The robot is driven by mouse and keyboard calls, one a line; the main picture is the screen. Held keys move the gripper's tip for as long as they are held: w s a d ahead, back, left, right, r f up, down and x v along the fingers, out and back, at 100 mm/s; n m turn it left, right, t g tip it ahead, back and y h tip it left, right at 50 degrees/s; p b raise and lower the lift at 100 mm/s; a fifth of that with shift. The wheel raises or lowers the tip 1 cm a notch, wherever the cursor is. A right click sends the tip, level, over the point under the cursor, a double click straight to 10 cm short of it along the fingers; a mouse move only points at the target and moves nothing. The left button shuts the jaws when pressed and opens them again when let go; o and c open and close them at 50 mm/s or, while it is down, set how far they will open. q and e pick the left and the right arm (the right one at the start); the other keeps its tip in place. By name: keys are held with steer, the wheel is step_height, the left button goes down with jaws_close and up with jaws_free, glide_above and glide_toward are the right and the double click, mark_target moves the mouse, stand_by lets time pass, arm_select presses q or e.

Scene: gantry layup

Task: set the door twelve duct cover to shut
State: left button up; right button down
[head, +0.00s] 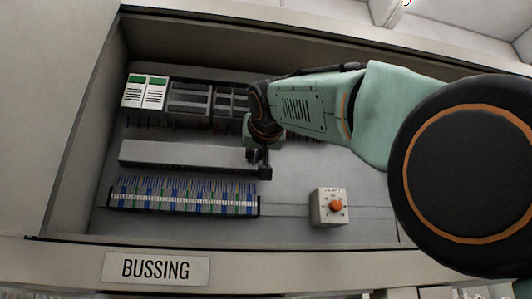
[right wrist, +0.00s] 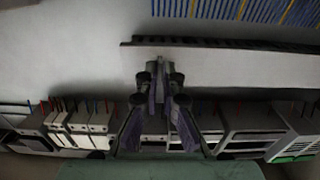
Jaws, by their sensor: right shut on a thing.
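The duct cover (head: 185,155) is a long pale grey bar in the open cabinet, between the row of modules and the terminal strip. It also shows in the right wrist view (right wrist: 235,68), running off to the right with a dark slotted edge. My right gripper (head: 260,170) is at the bar's right end in the head view. In the right wrist view its fingers (right wrist: 160,78) are shut on the cover's near edge. The fingers hide part of that end. I cannot tell whether the cover is fully seated. My left gripper is not in view.
Black modules (head: 188,100) and white breakers with green tops (head: 145,91) line the top. A blue and green terminal strip (head: 183,198) lies below the cover. A box with an orange knob (head: 330,207) sits lower right. A BUSSING label (head: 156,269) marks the frame.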

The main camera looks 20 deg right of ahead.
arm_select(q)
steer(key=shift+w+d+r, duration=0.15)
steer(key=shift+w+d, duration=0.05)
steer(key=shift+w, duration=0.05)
arm_select(e)
steer(key=shift+w+a+f, duration=0.2)
steer(key=shift+a+f, duration=0.05)
steer(key=shift+a, duration=0.15)
steer(key=c, duration=1.9)
jaws_free()
steer(key=o, duration=0.4)
steer(key=shift+w+a, duration=0.2)
steer(key=shift+w, duration=0.1)
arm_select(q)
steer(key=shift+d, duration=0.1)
arm_select(e)
steer(key=shift+s+d+r, duration=0.2)
steer(key=shift+s, duration=0.15)
steer(key=shift+d, duration=0.1)
